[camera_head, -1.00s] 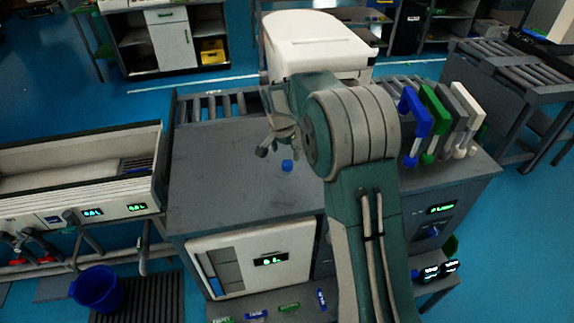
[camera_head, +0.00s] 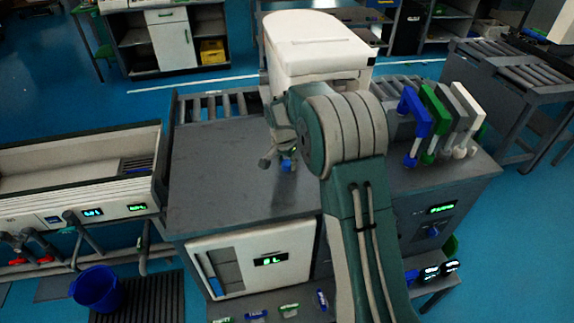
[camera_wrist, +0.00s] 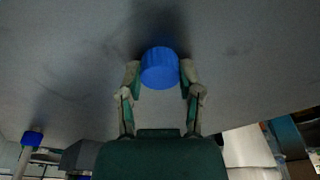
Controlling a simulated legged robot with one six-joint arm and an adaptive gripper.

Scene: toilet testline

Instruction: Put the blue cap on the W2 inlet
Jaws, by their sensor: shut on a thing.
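The blue cap (camera_head: 286,165) is a small blue cylinder on the grey worktop (camera_head: 215,180), left of my arm. My gripper (camera_wrist: 160,75) is shut on it, with a finger on each side in the wrist view, where the cap (camera_wrist: 160,67) shows clearly. In the head view my gripper (camera_head: 277,162) is low at the worktop and partly hides the cap. I cannot tell whether the cap still touches the worktop. I cannot make out a W2 label or tell which part is the W2 inlet.
A white toilet unit (camera_head: 315,48) stands behind the worktop. Blue, green, grey and white handle-shaped parts (camera_head: 413,112) stand at the right. A white-fronted box with a display (camera_head: 270,260) is below the front edge. The worktop's left part is clear.

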